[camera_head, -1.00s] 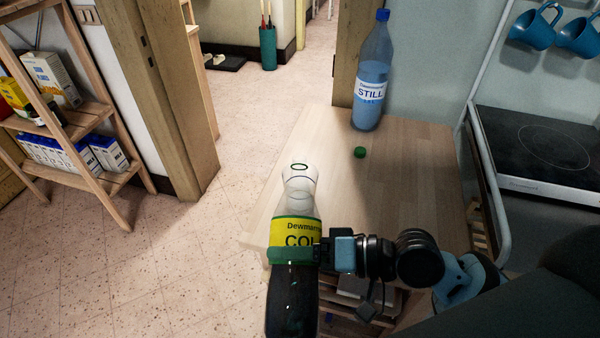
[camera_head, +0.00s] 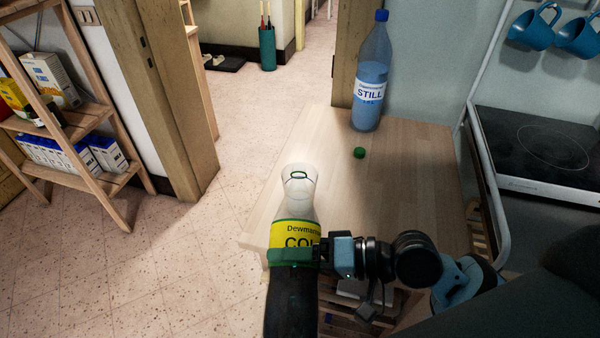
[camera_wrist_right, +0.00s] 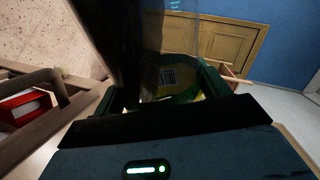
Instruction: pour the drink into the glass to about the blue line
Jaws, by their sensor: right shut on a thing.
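The drink bottle (camera_head: 296,235) has a yellow and green label and dark drink in its lower part. My right gripper (camera_head: 296,256) is shut around it at the label, and its clear neck points away from me over the table. The label and barcode also show in the right wrist view (camera_wrist_right: 167,78). A clear glass (camera_head: 311,172) shows at the bottle's mouth, overlapping it; I cannot tell whether they touch. I cannot make out the blue line or any drink in the glass. My left gripper is out of view.
The wooden table (camera_head: 400,190) is mostly clear. A small green cap (camera_head: 359,153) lies on it, and a blue STILL water bottle (camera_head: 371,80) stands at its back. A stove (camera_head: 540,150) is at the right, and a shelf (camera_head: 75,125) with boxes is at the left.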

